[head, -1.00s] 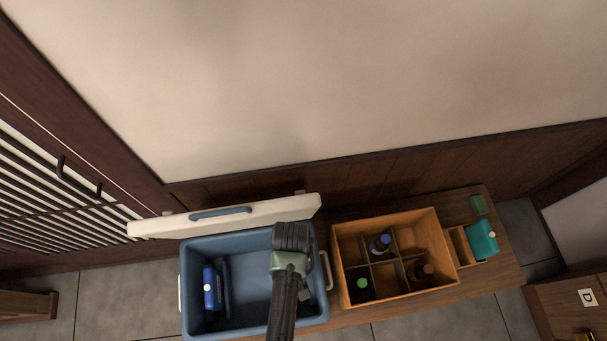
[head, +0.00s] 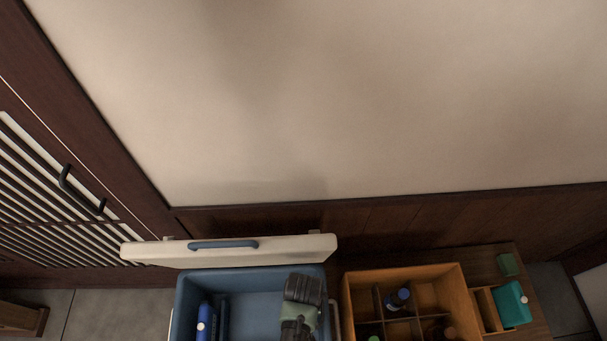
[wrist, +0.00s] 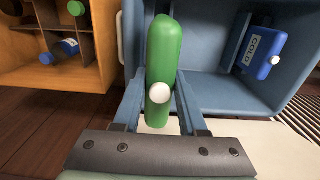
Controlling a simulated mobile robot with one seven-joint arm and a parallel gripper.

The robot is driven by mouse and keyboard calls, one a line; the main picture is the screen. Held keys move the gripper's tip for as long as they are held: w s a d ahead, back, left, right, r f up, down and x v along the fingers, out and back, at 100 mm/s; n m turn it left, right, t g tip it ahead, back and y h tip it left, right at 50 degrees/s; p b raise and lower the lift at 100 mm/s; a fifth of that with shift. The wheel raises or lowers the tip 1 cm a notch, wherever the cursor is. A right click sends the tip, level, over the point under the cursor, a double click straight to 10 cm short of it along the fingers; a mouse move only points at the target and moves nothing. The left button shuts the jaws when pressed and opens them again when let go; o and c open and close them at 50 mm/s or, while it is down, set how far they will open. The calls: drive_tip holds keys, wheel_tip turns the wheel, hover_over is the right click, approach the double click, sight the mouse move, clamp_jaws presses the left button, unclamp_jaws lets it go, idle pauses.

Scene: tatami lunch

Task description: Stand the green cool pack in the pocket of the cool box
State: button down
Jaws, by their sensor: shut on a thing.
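My gripper (wrist: 159,82) is shut on the green cool pack (wrist: 164,50), an upright-looking green slab with a white cap facing the wrist camera. In the head view my gripper (head: 300,318) is over the right part of the blue cool box (head: 255,281); the pack is hidden there. A blue pack (wrist: 262,50) marked COLD stands at the box's other side, beside a thin blue divider (wrist: 238,42); it also shows in the head view (head: 205,322). I cannot tell whether the green pack touches the box.
The cool box's white lid (head: 285,249) stands open behind it. Right of the box is a wooden divided crate (head: 435,272) with bottles. A teal container (head: 511,303) and small green block (head: 508,265) are farther right. The box's middle floor looks clear.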

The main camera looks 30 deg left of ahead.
drive_tip(key=shift+f+b, duration=3.6)
drive_tip(key=shift+f, duration=1.05)
drive_tip(key=shift+f+b, duration=0.4)
drive_tip(key=shift+f, duration=0.25)
drive_tip(key=shift+f+b, duration=0.35)
drive_tip(key=shift+f, duration=0.85)
drive_tip(key=shift+f+b, duration=0.75)
drive_tip(key=shift+b, duration=0.1)
drive_tip(key=shift+f+b, duration=0.85)
drive_tip(key=shift+f, duration=0.2)
